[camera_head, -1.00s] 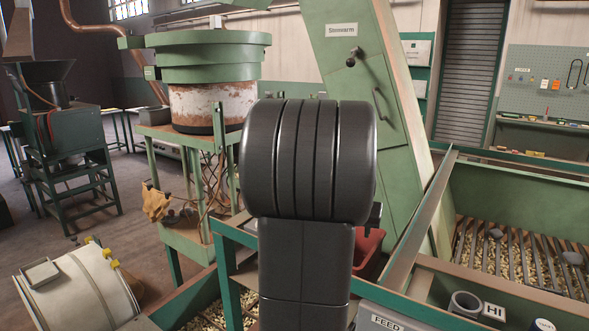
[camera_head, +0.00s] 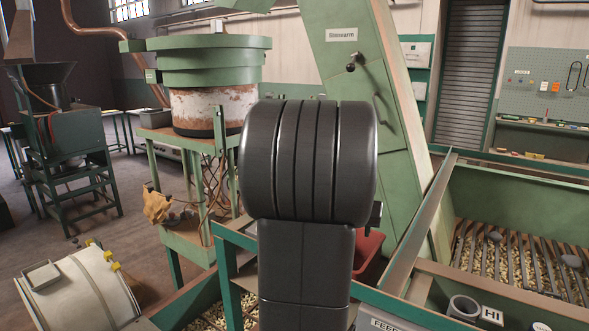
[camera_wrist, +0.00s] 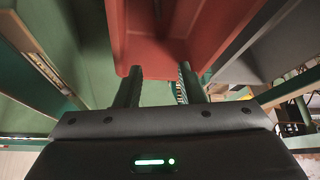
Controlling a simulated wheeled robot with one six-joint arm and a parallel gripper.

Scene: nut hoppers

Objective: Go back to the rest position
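My arm stands in the middle of the head view and hides my gripper there. In the camera_wrist view my gripper (camera_wrist: 160,72) has its two dark fingers spread apart. The red bin also shows partly in the head view (camera_head: 370,250), behind my arm.
Green hopper walls (camera_head: 425,225) stand close on the right, with a bar grate (camera_head: 520,262) over nuts. A green round machine (camera_head: 208,60) stands behind left. A white drum (camera_head: 80,290) lies front left. Open floor shows at far left.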

